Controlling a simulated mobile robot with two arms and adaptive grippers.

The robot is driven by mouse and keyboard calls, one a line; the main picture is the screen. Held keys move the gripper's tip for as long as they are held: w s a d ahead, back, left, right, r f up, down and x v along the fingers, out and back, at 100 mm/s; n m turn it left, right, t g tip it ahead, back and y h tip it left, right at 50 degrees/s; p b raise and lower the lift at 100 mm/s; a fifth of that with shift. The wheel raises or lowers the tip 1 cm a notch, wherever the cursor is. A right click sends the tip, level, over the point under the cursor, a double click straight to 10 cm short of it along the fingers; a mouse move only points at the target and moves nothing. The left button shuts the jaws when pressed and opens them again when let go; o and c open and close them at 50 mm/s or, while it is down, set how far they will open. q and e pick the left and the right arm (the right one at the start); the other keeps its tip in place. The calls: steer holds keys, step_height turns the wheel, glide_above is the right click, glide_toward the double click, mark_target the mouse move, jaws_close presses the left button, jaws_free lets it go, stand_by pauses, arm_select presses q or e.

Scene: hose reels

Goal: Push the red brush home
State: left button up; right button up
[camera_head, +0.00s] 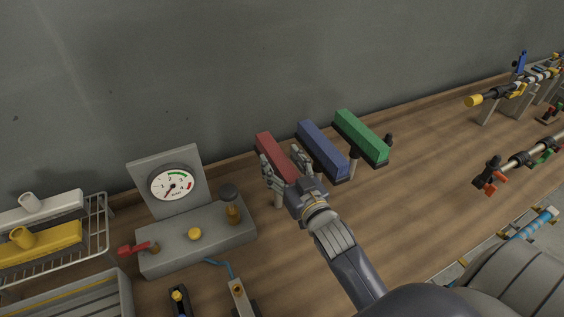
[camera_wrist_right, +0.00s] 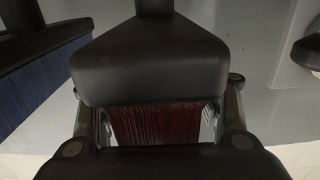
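The red brush (camera_head: 272,148) lies at the left end of a row of three along the wall, long side pointing toward the wall. My right gripper (camera_head: 284,162) is at its near end, hiding that end in the head view. Its two fingers look spread. In the right wrist view, a black brush body (camera_wrist_right: 150,62) and red bristles (camera_wrist_right: 155,123) show between the fingers (camera_wrist_right: 158,118), with narrow gaps beside the bristles. I cannot tell whether any finger touches the brush. My left gripper is not in view.
A blue brush (camera_head: 322,148) and a green brush (camera_head: 362,136) lie just right of the red one. A grey gauge box (camera_head: 200,240) stands to the left, close to my gripper. The wall backs the row. Bare bench (camera_head: 425,190) shows to the right.

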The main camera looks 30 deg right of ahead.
steer(key=shift+s+f, duration=0.15)
steer(key=shift+s, duration=0.25)
steer(key=s, duration=1.1)
steer(key=shift+s+a, duration=0.15)
steer(key=shift+a, duration=0.2)
